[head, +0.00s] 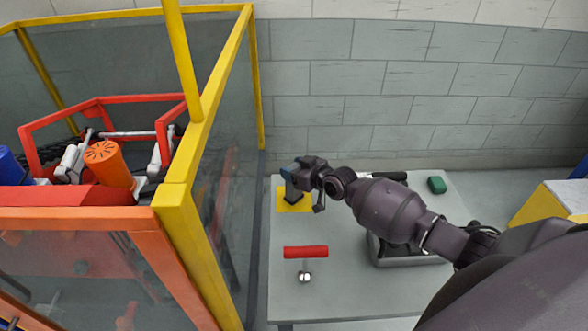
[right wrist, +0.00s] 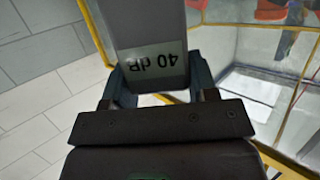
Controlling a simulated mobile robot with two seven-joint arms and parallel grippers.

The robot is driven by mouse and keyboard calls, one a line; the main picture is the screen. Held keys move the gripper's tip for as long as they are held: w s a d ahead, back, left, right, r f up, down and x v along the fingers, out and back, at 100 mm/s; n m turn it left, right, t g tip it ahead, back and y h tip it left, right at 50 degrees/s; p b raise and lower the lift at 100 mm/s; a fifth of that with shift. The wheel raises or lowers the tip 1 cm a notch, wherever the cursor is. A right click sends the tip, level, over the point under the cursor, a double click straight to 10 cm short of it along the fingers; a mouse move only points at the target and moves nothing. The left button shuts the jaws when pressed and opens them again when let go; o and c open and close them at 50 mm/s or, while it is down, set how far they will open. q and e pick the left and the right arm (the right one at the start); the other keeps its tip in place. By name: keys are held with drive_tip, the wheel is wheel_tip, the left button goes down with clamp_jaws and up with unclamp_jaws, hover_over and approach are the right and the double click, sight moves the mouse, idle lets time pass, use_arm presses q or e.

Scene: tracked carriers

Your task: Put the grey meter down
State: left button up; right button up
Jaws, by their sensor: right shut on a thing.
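The grey meter (right wrist: 155,25) stands large in the right wrist view, its display reading "40 dB" upside down. My right gripper (right wrist: 160,84) is shut on it, with one dark finger on each side. In the head view my right gripper (head: 292,183) is over the yellow pad (head: 297,206) at the far left of the grey table (head: 345,285). The meter is hard to make out there, and I cannot tell whether it touches the pad. My left gripper is in neither view.
A red-handled tool (head: 305,252) lies on the table in front of the pad. A yellow-framed fence (head: 205,160) runs close along the table's left side.

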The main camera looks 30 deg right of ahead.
drive_tip(key=shift+f, duration=0.1)
drive_tip(key=o, duration=1.3)
drive_tip(key=shift+r, duration=0.25)
drive_tip(key=v, duration=1.2)
drive_tip(key=shift+p, duration=0.4)
